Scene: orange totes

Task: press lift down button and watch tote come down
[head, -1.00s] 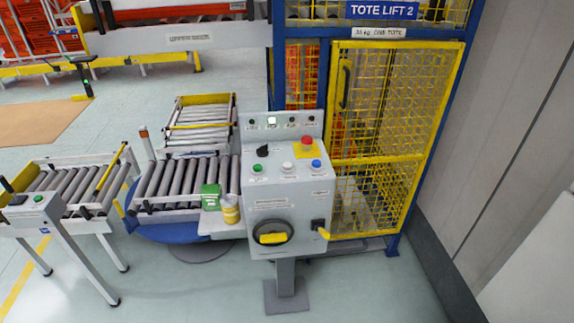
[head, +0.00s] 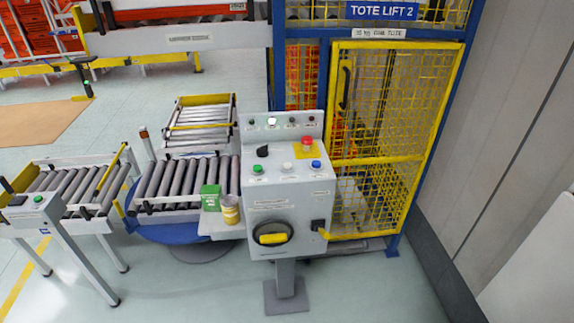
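A grey control box (head: 289,190) on a post stands in the middle of the head view. Its sloped top has a green button (head: 257,169) at left, a white button (head: 287,166) in the middle, a blue button (head: 316,164) at right, a black knob (head: 263,151) and a red mushroom button (head: 307,143). The button labels are too small to read. Neither gripper is in view.
The yellow mesh door (head: 432,140) looks closed. The floor in front is clear.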

